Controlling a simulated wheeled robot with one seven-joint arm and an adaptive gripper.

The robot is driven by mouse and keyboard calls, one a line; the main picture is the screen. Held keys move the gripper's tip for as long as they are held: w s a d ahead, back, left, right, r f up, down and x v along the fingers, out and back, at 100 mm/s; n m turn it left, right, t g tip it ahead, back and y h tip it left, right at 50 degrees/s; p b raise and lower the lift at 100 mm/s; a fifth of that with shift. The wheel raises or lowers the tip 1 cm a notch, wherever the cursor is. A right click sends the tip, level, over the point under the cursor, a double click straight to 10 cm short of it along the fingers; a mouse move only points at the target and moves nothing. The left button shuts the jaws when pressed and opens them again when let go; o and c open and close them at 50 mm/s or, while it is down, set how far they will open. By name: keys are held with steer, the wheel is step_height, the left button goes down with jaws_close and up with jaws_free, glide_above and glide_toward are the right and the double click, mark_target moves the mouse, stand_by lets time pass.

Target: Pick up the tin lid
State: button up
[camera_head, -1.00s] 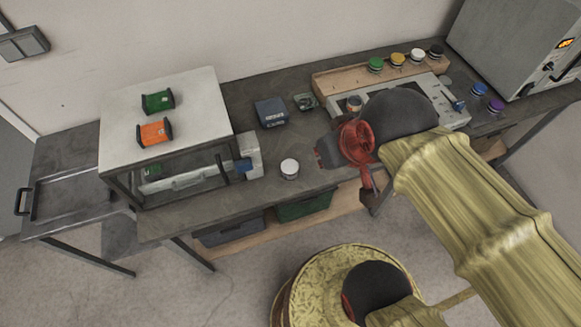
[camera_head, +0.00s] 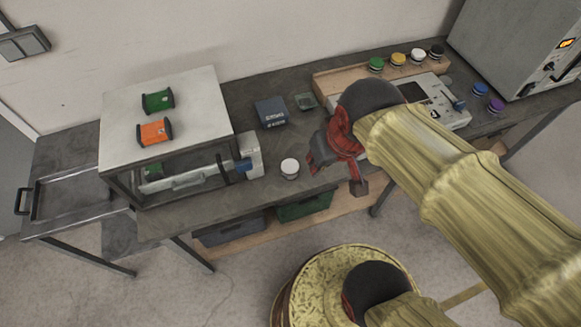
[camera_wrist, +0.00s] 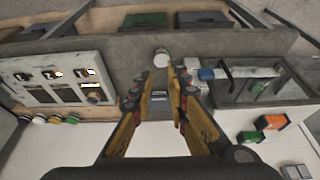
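A small round tin with a pale lid (camera_head: 290,165) stands on the dark bench, right of the white-topped stand. In the wrist view the pale lid (camera_wrist: 161,56) shows just beyond the fingertips, near the middle. My gripper (camera_head: 318,152) is to the right of the tin in the head view, apart from it. In the wrist view my gripper (camera_wrist: 159,80) has its yellow fingers spread with a gap between them and nothing held. In the head view the fingers are hard to make out against the red wrist.
A control panel (camera_head: 445,112) lies partly behind my arm. Bare bench surrounds the tin.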

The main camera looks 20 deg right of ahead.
mark_target(290, 166)
steer(key=o, duration=1)
steer(key=w+f+n+g, duration=0.1)
steer(key=w+f+g, duration=0.1)
steer(key=w+f, duration=0.5)
steer(key=w+f+g, duration=0.3)
steer(key=w+f, duration=0.3)
steer(key=f, duration=0.8)
steer(key=shift+w+f+n+b, duration=0.15)
steer(key=shift+w+n+b, duration=0.2)
steer(key=shift+w+n, duration=0.05)
steer(key=shift+o, duration=0.7)
steer(key=shift+w+f+n, duration=0.3)
steer(key=shift+w+f, duration=0.65)
steer(key=shift+w, duration=0.15)
steer(key=shift+o, duration=0.6)
steer(key=w, duration=0.2)
steer(key=w+n+t, duration=0.1)
steer(key=w, duration=0.1)
steer(key=shift+r, duration=0.35)
steer(key=shift+s+f, duration=0.15)
steer(key=shift+f, duration=0.4)
steer(key=shift+f+b, duration=0.35)
steer(key=shift+f, duration=0.5)
steer(key=shift+s+a+f+b, duration=0.1)
steer(key=shift+f+b, duration=0.3)
steer(key=shift+f, duration=0.85)
steer(key=shift+s+a+f+b, duration=0.1)
steer(key=shift+f+b, duration=0.3)
steer(key=shift+f, duration=0.8)
